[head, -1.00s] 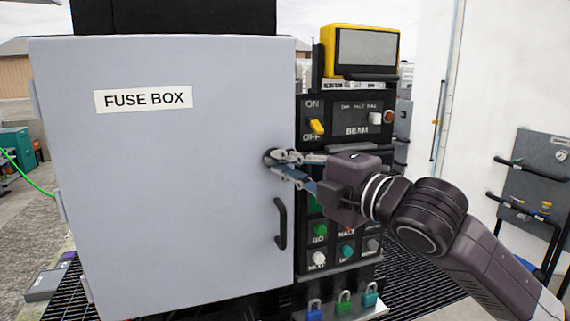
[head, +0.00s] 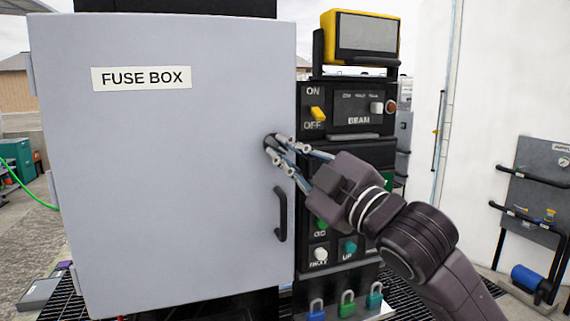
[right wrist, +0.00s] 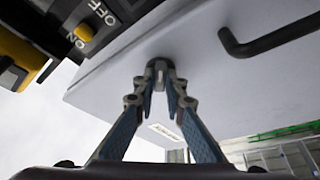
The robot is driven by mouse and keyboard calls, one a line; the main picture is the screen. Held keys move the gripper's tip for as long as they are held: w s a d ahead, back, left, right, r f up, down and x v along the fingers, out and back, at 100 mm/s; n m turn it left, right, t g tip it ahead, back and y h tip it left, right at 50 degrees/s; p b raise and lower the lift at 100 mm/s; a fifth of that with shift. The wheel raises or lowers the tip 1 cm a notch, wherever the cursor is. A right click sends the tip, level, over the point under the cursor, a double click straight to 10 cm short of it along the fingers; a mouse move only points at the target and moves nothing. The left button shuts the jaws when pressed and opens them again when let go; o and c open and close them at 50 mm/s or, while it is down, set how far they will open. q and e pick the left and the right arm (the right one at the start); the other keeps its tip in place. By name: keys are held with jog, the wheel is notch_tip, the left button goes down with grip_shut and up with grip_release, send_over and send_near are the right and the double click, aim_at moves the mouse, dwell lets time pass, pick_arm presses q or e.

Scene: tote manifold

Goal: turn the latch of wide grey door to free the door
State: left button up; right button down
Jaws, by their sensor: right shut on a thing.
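The wide grey door (head: 150,180) of the fuse box faces me and looks shut; it carries a "FUSE BOX" label. Its small dark round latch (head: 269,142) sits near the right edge, above the black door handle (head: 281,214). My right gripper (head: 278,146) is shut on the latch, reaching in from the lower right. In the right wrist view the fingertips (right wrist: 161,72) close on the latch against the door face (right wrist: 205,80), with the handle (right wrist: 262,38) at upper right. The fingers hide most of the latch, so its exact angle is hard to tell. My left gripper is not in view.
Right of the door stands a black control panel (head: 345,145) with switches and buttons, a yellow-framed display (head: 362,35) on top and several padlocks (head: 347,302) below. A white wall (head: 480,90) and a grey panel with black bars (head: 536,195) stand farther right.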

jog(key=m, duration=0.2)
jog(key=m+t+h+b, duration=0.1)
jog(key=m, duration=0.1)
jog(key=m+t+b, duration=0.1)
jog(key=m, duration=0.1)
jog(key=shift+a+f, duration=0.2)
jog(key=shift+f, duration=0.1)
jog(key=m+h, duration=0.1)
jog(key=m, duration=0.1)
jog(key=m+t+b, duration=0.1)
jog(key=shift+s+a+m+t+h, duration=0.1)
jog(key=shift+m+t+h, duration=0.2)
jog(key=shift+m+h, duration=0.1)
jog(key=shift+m+t+h+b, duration=0.5)
jog(key=shift+m+h, duration=0.7)
jog(key=shift+m, duration=1.1)
jog(key=shift+r, duration=0.1)
jog(key=c, duration=2)
grip_release()
jog(key=v, duration=1.2)
jog(key=shift+a, duration=0.1)
